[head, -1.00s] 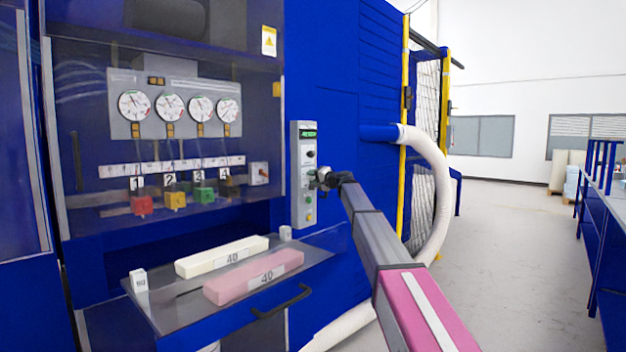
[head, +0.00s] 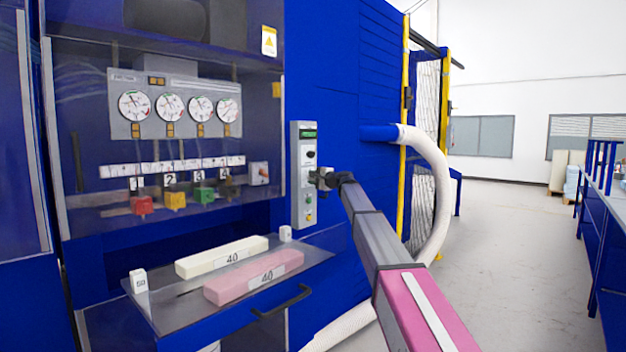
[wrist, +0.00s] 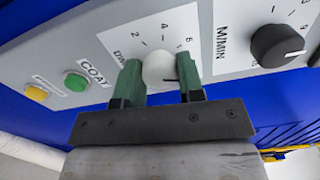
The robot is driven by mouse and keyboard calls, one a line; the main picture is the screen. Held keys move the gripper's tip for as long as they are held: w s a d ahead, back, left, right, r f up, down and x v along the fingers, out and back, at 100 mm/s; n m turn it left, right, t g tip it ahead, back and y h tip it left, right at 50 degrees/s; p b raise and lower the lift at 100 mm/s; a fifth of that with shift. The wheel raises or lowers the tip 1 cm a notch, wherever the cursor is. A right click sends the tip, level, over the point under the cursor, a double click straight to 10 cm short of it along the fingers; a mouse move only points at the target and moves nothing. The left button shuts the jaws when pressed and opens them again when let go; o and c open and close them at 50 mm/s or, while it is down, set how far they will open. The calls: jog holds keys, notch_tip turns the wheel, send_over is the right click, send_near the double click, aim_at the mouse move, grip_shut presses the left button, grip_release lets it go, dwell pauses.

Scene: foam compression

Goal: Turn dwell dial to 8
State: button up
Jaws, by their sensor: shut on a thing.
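The dwell dial (wrist: 160,72) is a pale round knob on the grey control panel (wrist: 215,45), with a printed scale around it. The marks 2, 4 and 6 show in the wrist view; any 8 is hidden or unreadable. A dark pointer line shows on the knob's right side, near the right finger. My gripper (wrist: 160,85) has its green fingers closed on the knob, one on each side. In the head view my gripper (head: 322,178) is at the right edge of the upright control panel (head: 304,215), and it hides the dial there.
A black M/MIN knob (wrist: 277,46) sits close to the right of the dial. A green COAT button (wrist: 75,81) and a yellow button (wrist: 36,92) lie to the left. In the head view, foam bars (head: 254,279) lie on the shelf (head: 190,312).

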jog(key=o, duration=0.9)
jog(key=shift+s+d, duration=0.1)
jog(key=shift+d, duration=0.05)
jog(key=v, duration=1)
jog(key=shift+s+d, duration=0.2)
